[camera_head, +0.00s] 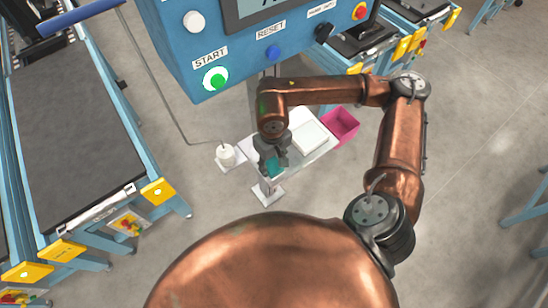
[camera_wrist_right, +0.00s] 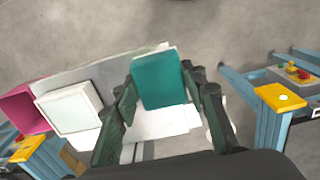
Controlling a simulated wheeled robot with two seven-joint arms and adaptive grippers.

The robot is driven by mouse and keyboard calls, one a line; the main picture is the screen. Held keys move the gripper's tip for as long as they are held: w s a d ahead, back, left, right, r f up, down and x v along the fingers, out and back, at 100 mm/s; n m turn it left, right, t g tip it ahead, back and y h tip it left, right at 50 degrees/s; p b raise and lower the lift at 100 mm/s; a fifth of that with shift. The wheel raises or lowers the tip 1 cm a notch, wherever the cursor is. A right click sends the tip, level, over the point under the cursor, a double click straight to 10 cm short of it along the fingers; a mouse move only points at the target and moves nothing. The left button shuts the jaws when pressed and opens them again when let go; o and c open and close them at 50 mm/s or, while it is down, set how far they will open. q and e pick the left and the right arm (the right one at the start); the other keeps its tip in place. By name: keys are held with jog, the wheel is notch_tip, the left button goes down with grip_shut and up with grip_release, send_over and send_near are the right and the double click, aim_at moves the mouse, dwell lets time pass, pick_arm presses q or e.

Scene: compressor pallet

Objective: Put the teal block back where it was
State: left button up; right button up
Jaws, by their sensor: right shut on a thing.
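The teal block (camera_head: 275,168) is in my right gripper (camera_head: 268,160), over the near left part of a small white table (camera_head: 322,152). In the right wrist view the teal block (camera_wrist_right: 160,80) sits between the two dark fingers of my right gripper (camera_wrist_right: 161,88), which are shut on its sides. The white table top (camera_wrist_right: 180,118) shows behind and below the block. I cannot tell whether the block touches the table or hangs just above it. My left gripper is not in view.
A white square tray (camera_head: 310,137) lies on the table, with a pink bin (camera_head: 341,124) beyond it. A white cylinder (camera_head: 226,154) stands left of the table. A blue control panel (camera_head: 215,45) rises behind; a conveyor (camera_head: 70,130) runs at left.

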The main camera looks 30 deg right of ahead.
jog(key=w+d+f, duration=0.1)
jog(key=w+f, duration=0.1)
jog(key=w+d+f, duration=0.1)
jog(key=w+f, duration=0.1)
jog(key=w+d+f, duration=0.1)
jog(key=d+f, duration=0.1)
jog(key=shift+w+p, duration=0.35)
jog(key=shift+w, duration=0.05)
jog(key=shift+w+d+f, duration=0.2)
jog(key=shift+w+f, duration=0.25)
jog(key=shift+f, duration=0.15)
notch_tip(320, 180, down, 3)
jog(key=shift+w+d+f+p, duration=0.1)
jog(key=shift+f+p, duration=0.05)
jog(key=shift+p, duration=0.25)
jog(key=o, duration=1)
notch_tip(320, 180, up, 8)
jog(key=shift+f+b, duration=0.2)
jog(key=shift+b, duration=0.2)
